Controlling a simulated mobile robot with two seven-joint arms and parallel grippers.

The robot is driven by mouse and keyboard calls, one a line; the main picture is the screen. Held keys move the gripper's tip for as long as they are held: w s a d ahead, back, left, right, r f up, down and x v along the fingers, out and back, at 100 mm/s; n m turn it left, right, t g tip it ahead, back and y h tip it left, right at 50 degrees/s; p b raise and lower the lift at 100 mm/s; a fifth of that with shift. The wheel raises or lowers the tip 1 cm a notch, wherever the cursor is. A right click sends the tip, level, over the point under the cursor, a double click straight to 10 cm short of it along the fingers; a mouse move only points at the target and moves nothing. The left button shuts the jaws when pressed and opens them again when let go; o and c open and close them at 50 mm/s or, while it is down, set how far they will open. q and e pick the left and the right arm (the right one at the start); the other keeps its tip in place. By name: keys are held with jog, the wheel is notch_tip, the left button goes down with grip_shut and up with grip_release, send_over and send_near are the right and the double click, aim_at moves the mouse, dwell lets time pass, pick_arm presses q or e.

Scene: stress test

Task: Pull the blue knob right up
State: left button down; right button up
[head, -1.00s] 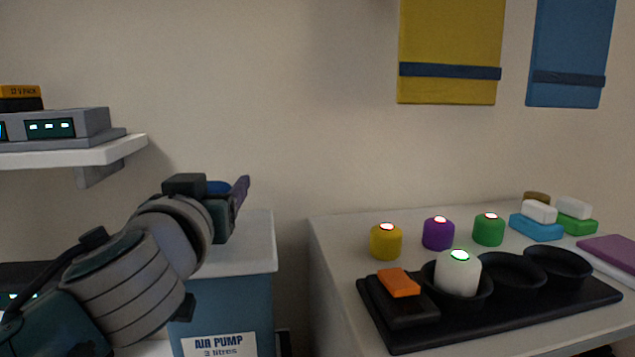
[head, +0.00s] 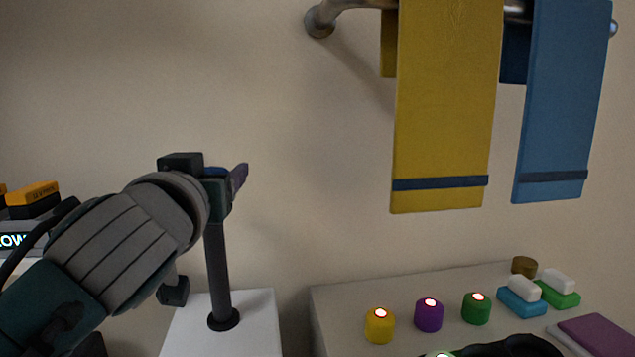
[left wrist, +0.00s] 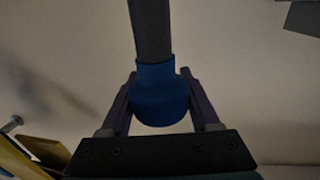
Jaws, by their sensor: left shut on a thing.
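The blue knob (left wrist: 160,98) sits between the two purple fingers of my left gripper (left wrist: 159,78) in the left wrist view, with a dark rod running from it. The gripper is shut on the knob. In the head view my left gripper (head: 230,182) hides most of the knob, and only a sliver of blue shows. The dark rod (head: 217,268) stands upright below the gripper, its foot in a black collar (head: 223,320) on the white top of the pump box (head: 258,325). A long length of rod is exposed.
A yellow towel (head: 445,110) and a blue towel (head: 562,100) hang from a rail at upper right. A counter at right holds yellow (head: 380,327), purple (head: 428,316) and green (head: 476,309) candles and soaps. An orange-topped box (head: 33,194) is at far left.

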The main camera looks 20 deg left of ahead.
pick_arm(q)
notch_tip(320, 180, up, 6)
jog(key=p, duration=0.2)
jog(key=shift+f+p, duration=0.25)
jog(key=shift+p, duration=0.1)
pick_arm(e)
notch_tip(320, 180, up, 4)
jog(key=shift+r, duration=0.1)
pick_arm(q)
jog(key=shift+c, duration=2.2)
grip_release()
jog(key=o, duration=0.3)
jog(key=shift+f, duration=0.1)
jog(key=shift+s+f, duration=0.1)
jog(key=shift+s, duration=0.05)
